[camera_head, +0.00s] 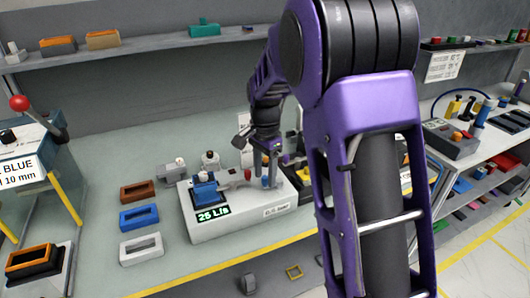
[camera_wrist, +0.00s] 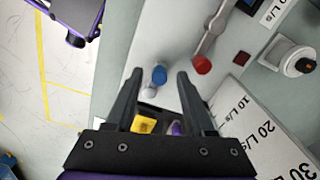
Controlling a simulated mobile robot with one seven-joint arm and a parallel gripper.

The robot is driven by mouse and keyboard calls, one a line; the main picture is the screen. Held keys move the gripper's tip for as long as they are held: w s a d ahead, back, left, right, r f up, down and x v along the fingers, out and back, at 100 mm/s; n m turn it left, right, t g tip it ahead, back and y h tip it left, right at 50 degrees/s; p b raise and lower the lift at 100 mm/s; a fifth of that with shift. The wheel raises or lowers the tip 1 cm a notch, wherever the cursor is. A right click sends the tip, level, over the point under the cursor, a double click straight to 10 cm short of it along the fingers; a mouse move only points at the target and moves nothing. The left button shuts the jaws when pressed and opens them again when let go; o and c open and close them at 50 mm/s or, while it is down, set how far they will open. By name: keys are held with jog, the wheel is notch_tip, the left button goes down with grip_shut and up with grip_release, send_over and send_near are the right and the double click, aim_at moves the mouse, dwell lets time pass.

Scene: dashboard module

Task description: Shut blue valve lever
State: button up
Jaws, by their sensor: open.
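The white module (camera_head: 235,222) sits on the bench with a green "25 L/s" display (camera_head: 213,214). A lever with a blue end (camera_head: 265,181) stands near its right end, partly hidden by my gripper. In the wrist view, the blue lever end (camera_wrist: 159,75) lies between my fingertips, with a small white part below it. My gripper (camera_wrist: 159,76) is open, one finger on each side of the blue end, with gaps visible. In the head view my gripper (camera_head: 269,158) points down over the module. I cannot tell the exact height between fingers and lever.
A grey lever with a red end (camera_wrist: 203,63) is close to the right finger; its red end also shows in the head view (camera_head: 247,174). A white flow card (camera_wrist: 265,125) lies to the right. Brown, blue and white trays (camera_head: 140,217) stand left of the module.

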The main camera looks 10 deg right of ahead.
aim_at(265, 176)
notch_tip(265, 176, up, 17)
jog(key=p, duration=0.1)
dwell(0.4)
